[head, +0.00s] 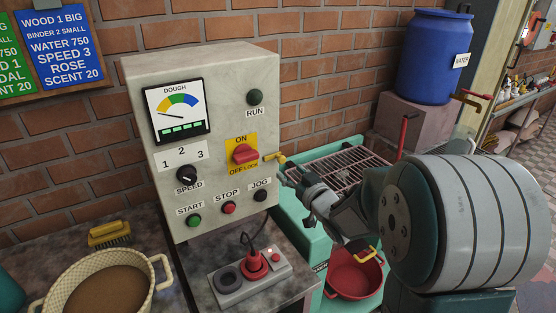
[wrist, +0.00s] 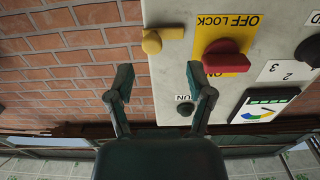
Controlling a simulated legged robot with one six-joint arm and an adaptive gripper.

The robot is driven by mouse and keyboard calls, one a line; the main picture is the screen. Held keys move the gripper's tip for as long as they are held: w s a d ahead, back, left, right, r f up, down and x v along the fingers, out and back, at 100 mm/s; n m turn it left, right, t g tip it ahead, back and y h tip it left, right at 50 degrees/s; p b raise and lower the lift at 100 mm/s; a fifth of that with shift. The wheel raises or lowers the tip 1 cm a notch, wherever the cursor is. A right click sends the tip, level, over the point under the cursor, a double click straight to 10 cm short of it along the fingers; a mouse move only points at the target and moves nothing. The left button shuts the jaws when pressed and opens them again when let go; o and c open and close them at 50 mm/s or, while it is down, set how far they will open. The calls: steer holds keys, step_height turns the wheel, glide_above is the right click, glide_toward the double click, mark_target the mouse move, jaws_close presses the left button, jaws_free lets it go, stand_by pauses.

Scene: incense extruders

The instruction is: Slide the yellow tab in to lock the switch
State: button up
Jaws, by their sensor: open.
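The yellow tab (head: 274,157) sticks out from the right edge of the grey control box (head: 215,75), level with the red switch (head: 245,153) on its yellow ON / OFF-LOCK plate. In the wrist view, which is upside down, the yellow tab (wrist: 162,38) has a rounded end outside the box edge and a bar lying along the panel. The red switch (wrist: 226,62) is to its right there. My gripper (head: 287,172) is beside the box's right edge, just below and right of the tab. In the wrist view my gripper (wrist: 160,80) is open and empty, its fingers apart from the tab.
The box also carries a dough gauge (head: 178,108), a speed knob (head: 187,175) and several buttons. A pendant with a red knob (head: 253,264) lies below. A metal grate (head: 335,168), a red pot (head: 354,274) and a blue barrel (head: 433,58) are to the right.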

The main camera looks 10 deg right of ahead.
mark_target(283, 161)
steer(key=x, duration=0.3)
steer(key=d+x, duration=0.1)
steer(key=x, duration=0.2)
steer(key=shift+w+d, duration=0.15)
steer(key=shift+w, duration=0.1)
steer(key=shift+a, duration=0.45)
steer(key=c, duration=0.6)
jaws_close()
steer(key=shift+d, duration=0.25)
